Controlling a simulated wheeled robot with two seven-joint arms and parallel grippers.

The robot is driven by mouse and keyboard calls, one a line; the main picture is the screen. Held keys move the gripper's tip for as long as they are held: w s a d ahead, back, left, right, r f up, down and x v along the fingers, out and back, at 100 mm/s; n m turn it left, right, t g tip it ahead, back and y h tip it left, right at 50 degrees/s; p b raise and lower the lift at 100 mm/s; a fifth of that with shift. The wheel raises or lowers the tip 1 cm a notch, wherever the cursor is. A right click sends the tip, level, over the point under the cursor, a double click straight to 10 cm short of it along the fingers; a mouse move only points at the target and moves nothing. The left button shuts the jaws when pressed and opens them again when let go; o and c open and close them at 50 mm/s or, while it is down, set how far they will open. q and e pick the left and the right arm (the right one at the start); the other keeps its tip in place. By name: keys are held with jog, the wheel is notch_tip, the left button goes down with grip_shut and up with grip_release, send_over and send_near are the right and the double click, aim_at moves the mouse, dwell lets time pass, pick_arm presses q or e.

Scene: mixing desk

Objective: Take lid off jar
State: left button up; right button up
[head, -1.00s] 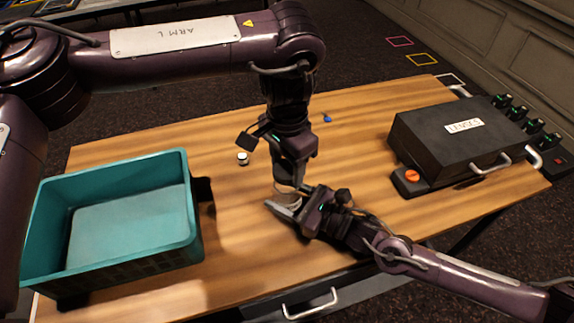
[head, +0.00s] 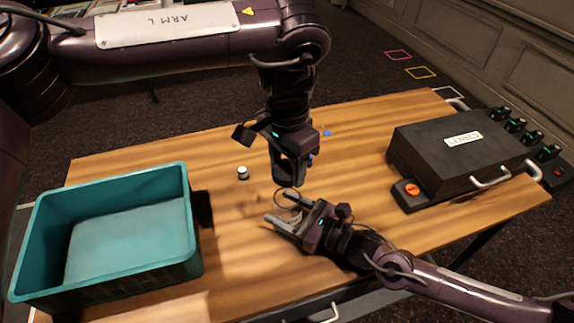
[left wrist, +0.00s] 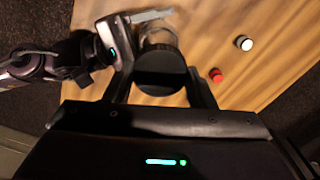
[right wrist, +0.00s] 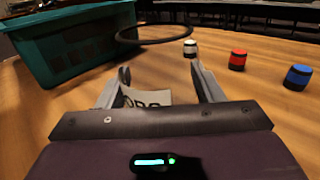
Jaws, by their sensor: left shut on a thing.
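The clear glass jar shows mainly by its dark rim (head: 276,198) in the head view, ring-like in the right wrist view (right wrist: 155,42), with a printed label (right wrist: 145,97). My right gripper (head: 284,208) has its fingers on either side of the jar; whether both press on the glass I cannot tell. My left gripper (head: 288,178) points down above it and is shut on the dark round lid (left wrist: 160,68), seen between its fingers in the left wrist view. The lid is apart from the rim, above the jar.
An empty teal crate (head: 184,215) stands at the left. White (head: 243,173), red (right wrist: 238,60) and blue (right wrist: 298,76) small pots stand behind the jar. A black case (head: 440,155) with an orange knob is at the right. The table's front middle is clear.

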jog(key=o, duration=0.4)
jog(key=shift+o, duration=0.2)
pick_arm(q)
jog(key=shift+f+b, duration=0.8)
jog(key=shift+f, duration=0.05)
pick_arm(e)
jog(key=v, duration=1.1)
jog(key=shift+f, duration=0.15)
jog(key=shift+s+d, duration=0.3)
jog(key=shift+d, duration=0.1)
jog(key=shift+r, duration=0.2)
